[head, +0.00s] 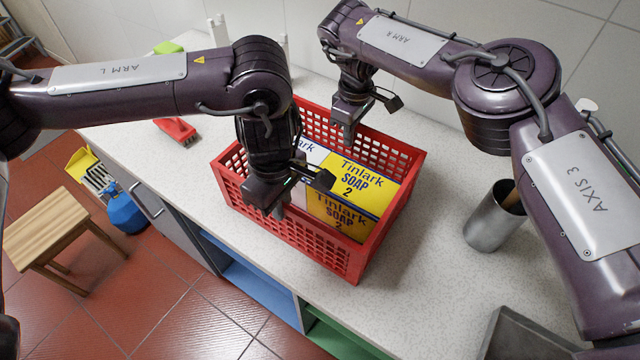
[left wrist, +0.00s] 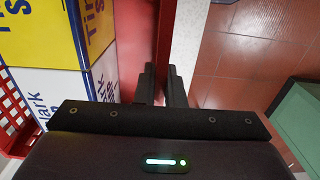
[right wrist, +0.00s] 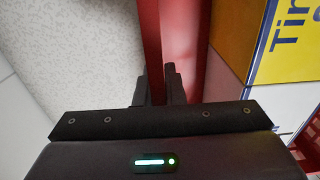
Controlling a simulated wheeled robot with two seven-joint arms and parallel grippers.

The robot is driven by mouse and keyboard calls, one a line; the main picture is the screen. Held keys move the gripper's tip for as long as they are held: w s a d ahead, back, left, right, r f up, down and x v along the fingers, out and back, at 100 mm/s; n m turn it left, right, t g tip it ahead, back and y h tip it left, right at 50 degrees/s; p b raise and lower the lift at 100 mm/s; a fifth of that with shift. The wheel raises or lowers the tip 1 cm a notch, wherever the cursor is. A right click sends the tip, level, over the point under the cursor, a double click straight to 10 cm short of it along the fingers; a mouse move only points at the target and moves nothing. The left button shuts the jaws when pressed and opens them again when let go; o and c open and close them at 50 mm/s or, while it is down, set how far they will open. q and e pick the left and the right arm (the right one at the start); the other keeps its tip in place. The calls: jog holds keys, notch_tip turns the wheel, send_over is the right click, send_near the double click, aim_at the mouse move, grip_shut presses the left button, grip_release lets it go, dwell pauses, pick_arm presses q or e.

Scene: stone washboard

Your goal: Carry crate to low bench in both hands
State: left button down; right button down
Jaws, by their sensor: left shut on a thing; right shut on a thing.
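The red plastic crate (head: 330,258) sits on the speckled counter, with yellow and white Tinlark soap boxes (head: 360,180) inside. My left gripper (head: 272,205) is shut on the crate's near wall; its fingers straddle the red rim (left wrist: 166,30) in the left wrist view. My right gripper (head: 348,132) is shut on the opposite far wall, and its fingers pinch the rim (right wrist: 150,30) in the right wrist view. The low wooden bench (head: 62,228) stands on the tiled floor at the left. The grippers hide parts of both walls.
A metal cup (head: 492,222) stands on the counter right of the crate. A red brush (head: 176,130) and a green item (head: 168,47) lie to the left. A blue jug (head: 126,212) and a yellow dustpan (head: 82,163) are near the bench. Open shelves are below the counter.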

pick_arm(q)
jog(key=shift+w+r, duration=0.1)
jog(key=shift+r, duration=0.05)
pick_arm(e)
jog(key=shift+w+r, duration=0.15)
